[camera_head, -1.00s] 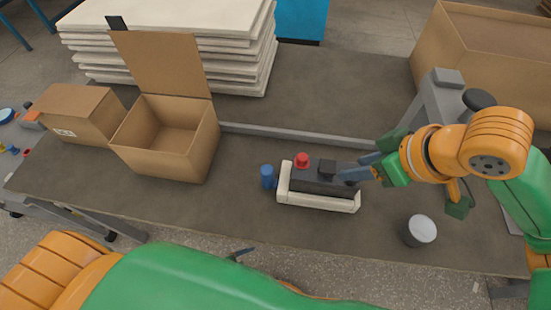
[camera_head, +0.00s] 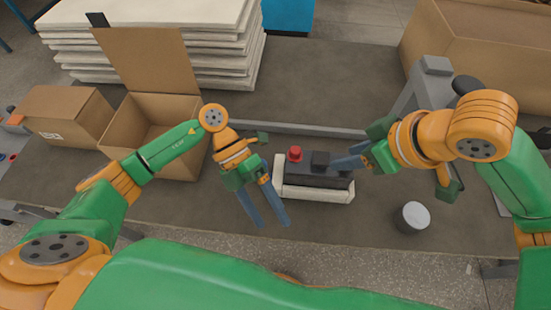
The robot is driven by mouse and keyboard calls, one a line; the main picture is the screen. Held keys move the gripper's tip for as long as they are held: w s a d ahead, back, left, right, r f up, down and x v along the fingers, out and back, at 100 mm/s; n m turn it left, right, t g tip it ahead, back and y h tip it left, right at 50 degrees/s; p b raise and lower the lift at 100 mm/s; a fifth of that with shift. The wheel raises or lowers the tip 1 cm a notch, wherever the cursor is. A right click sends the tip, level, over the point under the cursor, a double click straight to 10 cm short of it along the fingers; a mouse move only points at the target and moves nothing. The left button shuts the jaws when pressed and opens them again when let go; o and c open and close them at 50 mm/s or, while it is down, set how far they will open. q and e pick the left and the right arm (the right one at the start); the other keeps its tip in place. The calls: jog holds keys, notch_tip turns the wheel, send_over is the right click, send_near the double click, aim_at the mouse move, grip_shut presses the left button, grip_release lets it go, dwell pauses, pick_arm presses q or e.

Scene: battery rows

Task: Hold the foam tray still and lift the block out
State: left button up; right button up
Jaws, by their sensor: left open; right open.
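The white foam tray (camera_head: 312,193) lies on the dark work table. The dark grey block (camera_head: 315,178), with a red knob (camera_head: 295,154) and a black knob (camera_head: 320,158) on top, sits in it. My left gripper (camera_head: 270,223) is open and empty, pointing down toward the front of the table, just left of the tray. My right gripper (camera_head: 342,160) is open, with its fingers at the right end of the block. I cannot tell whether they touch it or straddle it.
An open cardboard box (camera_head: 133,130) stands behind my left arm, with a closed box (camera_head: 62,117) beside it. A grey-topped cylinder (camera_head: 412,217) stands right of the tray. A metal rail (camera_head: 320,131) runs behind it. White panels (camera_head: 160,24) are stacked at the back.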

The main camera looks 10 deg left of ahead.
pick_arm(q)
jog(key=w+a+r+m+t+y, duration=0.1)
jog(key=w+a+r+m+t, duration=0.25)
jog(key=w, duration=0.35)
jog(key=w+a+r+m+t+y, duration=0.2)
jog(key=w+a+r+m+t, duration=0.1)
jog(key=w+a, duration=0.3)
jog(key=m+y, duration=0.5)
jog(key=m, duration=0.5)
send_over(277, 178)
jog(key=w+a, duration=0.2)
jog(key=a, duration=0.2)
jog(key=shift+n+t, duration=0.25)
jog(key=f, duration=0.6)
jog(key=shift+s+f, duration=0.1)
jog(key=shift+s, duration=0.15)
notch_tip(277, 178, down, 6)
jog(key=shift+a+r, duration=0.1)
jog(key=shift+a, duration=0.05)
jog(key=shift+f, duration=0.5)
grip_shut()
